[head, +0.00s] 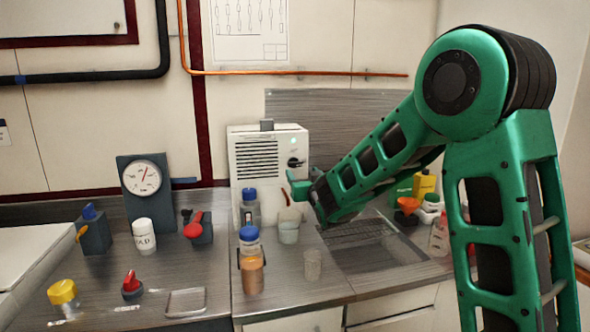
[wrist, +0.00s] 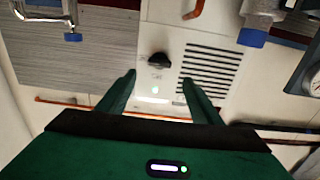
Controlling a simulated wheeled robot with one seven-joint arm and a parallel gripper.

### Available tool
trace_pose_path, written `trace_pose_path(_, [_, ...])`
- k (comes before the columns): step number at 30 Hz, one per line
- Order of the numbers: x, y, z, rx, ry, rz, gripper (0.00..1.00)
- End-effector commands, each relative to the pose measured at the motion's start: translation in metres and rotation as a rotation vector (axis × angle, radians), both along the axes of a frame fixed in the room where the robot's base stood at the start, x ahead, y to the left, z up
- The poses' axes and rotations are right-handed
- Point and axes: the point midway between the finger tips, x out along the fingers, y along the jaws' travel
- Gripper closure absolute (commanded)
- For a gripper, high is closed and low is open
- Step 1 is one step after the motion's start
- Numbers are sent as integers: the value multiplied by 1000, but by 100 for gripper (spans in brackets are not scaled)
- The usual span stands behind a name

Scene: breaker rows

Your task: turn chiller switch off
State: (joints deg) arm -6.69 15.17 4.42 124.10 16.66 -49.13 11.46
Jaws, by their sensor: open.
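The chiller (head: 268,160) is a white box with dark vent slots, standing on the steel counter against the back wall. Its switch (head: 294,163) is a black rotary knob on the right of its front face. In the wrist view the black switch (wrist: 159,60) is just beyond the fingertips, roughly centred between them, with a small lit green lamp (wrist: 155,90) near it. My gripper (head: 291,183) is in front of the chiller's right side, close below the switch in the head view. In the wrist view my gripper (wrist: 159,80) is open, with nothing between its fingers.
Bottles with blue caps (head: 250,240) and a beaker (head: 289,225) stand in front of the chiller, below my gripper. A red-handled lever (head: 195,228) and a gauge (head: 145,178) are to the left. A sink (head: 375,245) lies to the right, beneath my arm.

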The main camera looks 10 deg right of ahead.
Motion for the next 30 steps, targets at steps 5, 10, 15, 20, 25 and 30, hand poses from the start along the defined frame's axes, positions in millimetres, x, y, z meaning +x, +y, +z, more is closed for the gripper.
trace_pose_path(5, [30,-1,-1,0,2,-2,41])
trace_pose_path(10, [60,-1,-1,0,2,-2,41])
trace_pose_path(15, [82,-1,-1,-1,2,-2,41])
trace_pose_path(20, [93,-1,0,-1,2,-2,41])
trace_pose_path(25, [96,-1,0,-1,2,-1,41])
trace_pose_path(30, [96,-1,0,-1,2,-1,43])
